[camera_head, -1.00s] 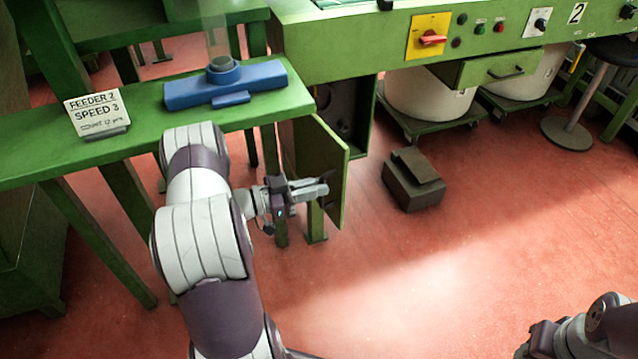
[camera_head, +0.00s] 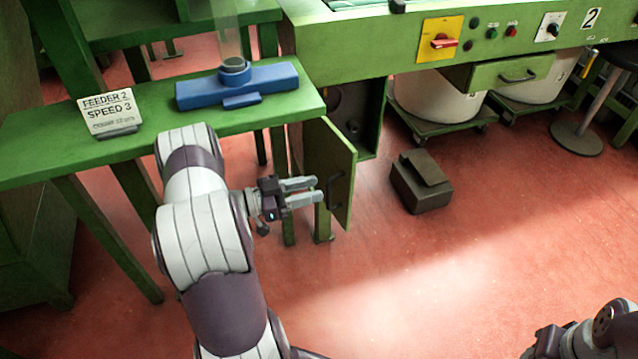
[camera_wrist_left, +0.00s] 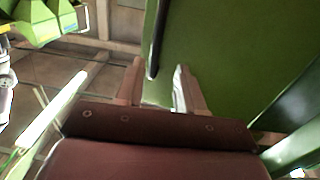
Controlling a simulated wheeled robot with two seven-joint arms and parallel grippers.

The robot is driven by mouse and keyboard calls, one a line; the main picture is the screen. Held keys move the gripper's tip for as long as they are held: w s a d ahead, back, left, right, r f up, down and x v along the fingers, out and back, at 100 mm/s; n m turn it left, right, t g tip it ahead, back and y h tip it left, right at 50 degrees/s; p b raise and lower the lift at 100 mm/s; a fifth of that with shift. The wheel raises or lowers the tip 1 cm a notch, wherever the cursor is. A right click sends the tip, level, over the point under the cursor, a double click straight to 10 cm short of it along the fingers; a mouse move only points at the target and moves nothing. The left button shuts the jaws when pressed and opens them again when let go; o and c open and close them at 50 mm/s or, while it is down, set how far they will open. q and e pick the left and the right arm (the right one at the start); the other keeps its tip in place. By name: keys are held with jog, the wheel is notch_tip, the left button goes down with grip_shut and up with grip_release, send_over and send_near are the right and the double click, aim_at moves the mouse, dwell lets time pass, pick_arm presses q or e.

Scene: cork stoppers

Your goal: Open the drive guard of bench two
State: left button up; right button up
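The drive guard (camera_head: 341,178) is a green door panel under the left end of the bench marked 2 (camera_head: 400,58). It stands swung out, with the dark compartment (camera_head: 349,110) behind it exposed. A dark bar handle (camera_head: 334,190) is on its face. My left gripper (camera_head: 319,189) is just left of the handle, its fingers apart and nothing held. In the left wrist view the handle (camera_wrist_left: 153,45) shows ahead between the spread fingertips (camera_wrist_left: 157,75), in front of the green panel (camera_wrist_left: 225,55). Part of my right arm shows at the lower right; its fingers are out of frame.
A dark stepped block (camera_head: 421,182) lies on the red floor right of the guard. A green side table (camera_head: 60,160) with a blue fixture (camera_head: 270,84) and a feeder sign (camera_head: 110,110) stands left. White bins (camera_head: 435,95) on dollies are under the bench. Front floor is clear.

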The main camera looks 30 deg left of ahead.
pick_arm(q)
jog(key=p+v, duration=0.1)
jog(key=v, duration=0.8)
jog(key=shift+s+a+p, duration=0.15)
jog(key=shift+a+p, duration=0.1)
jog(key=shift+p, duration=0.1)
